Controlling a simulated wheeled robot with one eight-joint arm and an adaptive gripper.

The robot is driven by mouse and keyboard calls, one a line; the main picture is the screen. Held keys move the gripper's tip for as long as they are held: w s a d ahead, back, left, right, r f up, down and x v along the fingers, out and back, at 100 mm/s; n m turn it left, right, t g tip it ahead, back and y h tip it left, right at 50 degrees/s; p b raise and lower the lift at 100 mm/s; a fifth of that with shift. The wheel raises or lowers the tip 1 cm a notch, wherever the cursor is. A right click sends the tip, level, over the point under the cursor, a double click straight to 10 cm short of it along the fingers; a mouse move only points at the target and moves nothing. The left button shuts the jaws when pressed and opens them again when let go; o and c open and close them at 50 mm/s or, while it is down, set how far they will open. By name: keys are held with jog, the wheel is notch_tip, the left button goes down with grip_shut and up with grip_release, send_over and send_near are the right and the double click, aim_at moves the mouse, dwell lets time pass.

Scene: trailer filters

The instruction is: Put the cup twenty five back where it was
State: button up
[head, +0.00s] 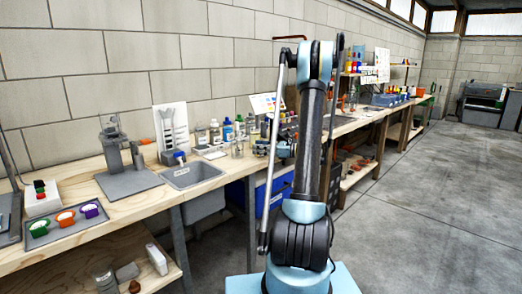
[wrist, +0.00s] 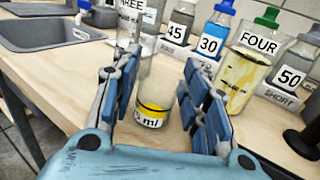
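The cup (wrist: 155,75), clear glass with a yellow band low down and a label ending in "5 ml", stands upright on the wooden bench in the wrist view. The left part of its label is hidden or turned away. My gripper (wrist: 160,58) is open, with one blue and grey finger on each side of the cup. Narrow strips of bench show between the fingers and the lower part of the cup.
A bottle labelled "THREE" (wrist: 128,20) stands close behind the cup. A sink (head: 193,175) and a tray with coloured cups (head: 68,239) are left.

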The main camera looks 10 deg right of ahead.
dwell(0.3)
jog(key=v, duration=1.2)
jog(key=s+a+r+n+g+h, duration=0.1)
jog(key=s+a+n+g+h, duration=0.6)
jog(key=s+a, duration=1)
jog(key=s+d+f+n+h, duration=0.2)
jog(key=s+f+n+h, duration=0.1)
jog(key=s+n, duration=0.2)
jog(key=s+d+f+n+t+h, duration=0.1)
jog(key=s+d+f+n+h, duration=0.1)
jog(key=s+n, duration=0.3)
jog(key=s+d+f+n+h, duration=0.2)
jog(key=s+f+n+h, duration=0.2)
jog(key=s, duration=0.8)
jog(key=shift+d+f+n+t, duration=0.15)
jog(key=shift+d+n+t, duration=0.25)
jog(key=shift+n, duration=0.6)
jog(key=shift+s, duration=0.2)
